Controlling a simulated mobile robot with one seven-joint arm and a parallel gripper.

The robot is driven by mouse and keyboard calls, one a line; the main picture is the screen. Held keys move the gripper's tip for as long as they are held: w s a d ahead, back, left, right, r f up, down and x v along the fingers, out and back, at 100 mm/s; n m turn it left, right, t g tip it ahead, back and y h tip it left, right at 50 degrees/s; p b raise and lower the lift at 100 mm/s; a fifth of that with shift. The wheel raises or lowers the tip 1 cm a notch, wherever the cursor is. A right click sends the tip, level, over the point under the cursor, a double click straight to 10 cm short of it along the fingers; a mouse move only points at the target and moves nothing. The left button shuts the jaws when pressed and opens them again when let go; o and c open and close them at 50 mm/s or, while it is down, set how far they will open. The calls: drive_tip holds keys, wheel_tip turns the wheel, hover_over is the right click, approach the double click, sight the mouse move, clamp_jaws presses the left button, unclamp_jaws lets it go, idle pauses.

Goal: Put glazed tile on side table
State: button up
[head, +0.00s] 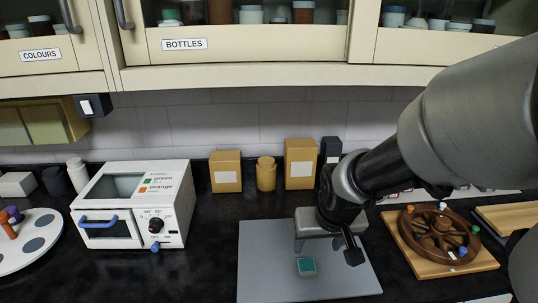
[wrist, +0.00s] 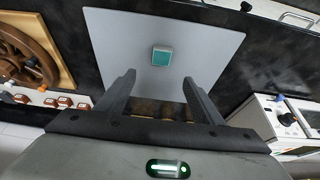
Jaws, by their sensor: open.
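The glazed tile (head: 306,267) is a small teal square with a pale edge. It lies flat on the grey mat (head: 262,284) on the black counter. In the wrist view the tile (wrist: 161,57) shows beyond my fingertips, roughly centred between them. My gripper (head: 327,250) is open and empty. In the head view it hangs over the mat, just behind and to the right of the tile. In the wrist view the fingers (wrist: 159,76) stand wide apart, not touching the tile. I cannot make out a side table in either view.
A white oven-like box (head: 135,205) with a blue handle stands left of the mat. A wooden wheel (head: 440,235) on a board lies to the right. Tan containers (head: 226,172) line the back wall. Cabinets (head: 235,45) hang above. The mat around the tile is clear.

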drive_tip(key=b, duration=0.4)
approach(307, 264)
drive_tip(key=x, duration=0.3)
drive_tip(key=shift+d+r, duration=0.1)
drive_tip(key=b+x, duration=0.2)
drive_tip(key=x, duration=0.2)
drive_tip(key=shift+s, duration=0.15)
drive_tip(key=shift+w+f+b, duration=0.3)
drive_tip(key=shift+f+b, duration=0.05)
drive_tip(key=shift+f, duration=0.3)
drive_tip(key=shift+c, duration=0.4)
drive_tip(key=c, duration=1.2)
wheel_tip(307, 264, up, 10)
drive_tip(key=s+p, duration=0.1)
drive_tip(key=p, duration=1.2)
drive_tip(key=shift+a, duration=0.2)
